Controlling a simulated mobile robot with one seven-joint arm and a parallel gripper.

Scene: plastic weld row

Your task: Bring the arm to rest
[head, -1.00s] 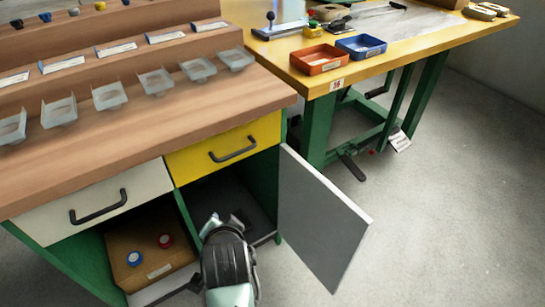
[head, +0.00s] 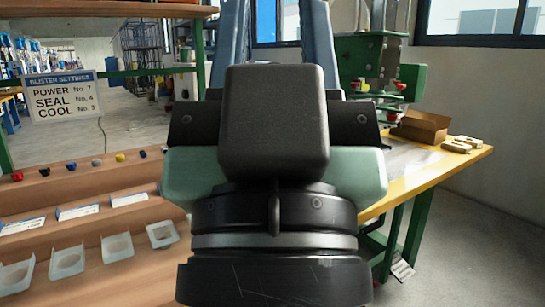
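My gripper (head: 277,25) is raised close in front of the head camera and fills the middle of the view. It points upward, with a black housing and a pale green body below its two grey-blue fingers. The fingers stand apart with background showing between them, so it is open. I see nothing held between them, though their tips run out of the top of the picture. My arm hides the middle of the scene.
A brown stepped bench (head: 110,250) with clear trays and coloured knobs is at left. A settings sign (head: 62,97) hangs above it. A yellow-topped table (head: 440,172) at right carries a cardboard box (head: 420,126) and a green machine (head: 385,65). Grey floor is open at lower right.

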